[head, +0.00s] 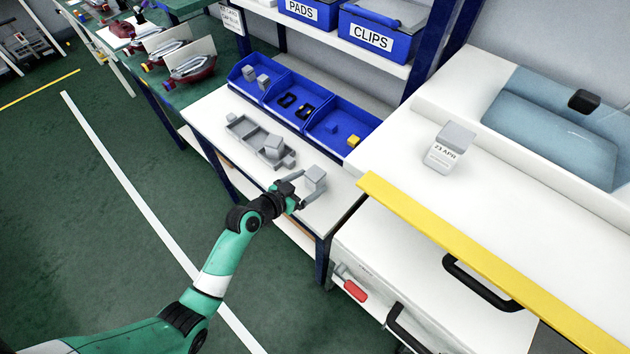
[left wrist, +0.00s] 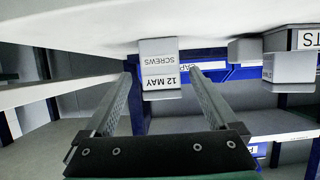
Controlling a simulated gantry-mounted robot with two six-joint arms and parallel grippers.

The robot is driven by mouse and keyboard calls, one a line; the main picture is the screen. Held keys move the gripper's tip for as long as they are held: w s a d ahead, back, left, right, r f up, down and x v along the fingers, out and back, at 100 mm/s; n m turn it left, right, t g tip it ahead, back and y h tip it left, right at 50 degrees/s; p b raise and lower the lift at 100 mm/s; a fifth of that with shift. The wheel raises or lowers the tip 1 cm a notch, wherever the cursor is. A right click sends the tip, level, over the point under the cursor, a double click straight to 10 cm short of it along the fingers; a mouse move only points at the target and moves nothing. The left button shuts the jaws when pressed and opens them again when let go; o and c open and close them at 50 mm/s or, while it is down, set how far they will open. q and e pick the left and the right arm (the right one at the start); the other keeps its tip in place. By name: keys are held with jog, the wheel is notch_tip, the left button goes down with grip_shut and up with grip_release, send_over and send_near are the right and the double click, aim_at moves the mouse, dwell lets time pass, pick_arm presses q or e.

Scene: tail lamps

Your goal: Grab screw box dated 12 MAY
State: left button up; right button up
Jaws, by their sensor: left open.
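The grey screw box (head: 315,177) stands near the front right of the white bench. In the left wrist view the same box (left wrist: 160,68) shows upside down, its white label reading "12 MAY SCREWS". My left gripper (head: 304,193) is open at the bench's front edge, right at this box. In the left wrist view the fingers of my left gripper (left wrist: 162,82) point at the box, one on each side, with gaps between them and it. Whether the fingertips reach past its front face is hard to tell. My right gripper is not in view.
A similar box labelled "23 APR" (head: 440,158) stands on the right-hand counter. Blue bins (head: 352,120) line the bench's back. A yellow edge strip (head: 470,255) borders the counter.

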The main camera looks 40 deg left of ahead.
aim_at(315, 173)
pick_arm(q)
jog(key=b+x, duration=0.1)
jog(key=x, duration=0.2)
jog(key=shift+w+r, duration=0.1)
jog(key=shift+w, duration=0.1)
jog(key=shift+s, duration=0.1)
grip_shut()
jog(key=shift+r+p, duration=0.45)
jog(key=shift+r, duration=0.1)
notch_tip(315, 173, up, 3)
jog(key=shift+r+p, duration=0.1)
jog(key=shift+p, duration=0.85)
jog(key=s+d+r+p, duration=0.7)
jog(key=s+d+r, duration=0.1)
jog(key=s+d, duration=0.1)
jog(key=shift+v, duration=0.8)
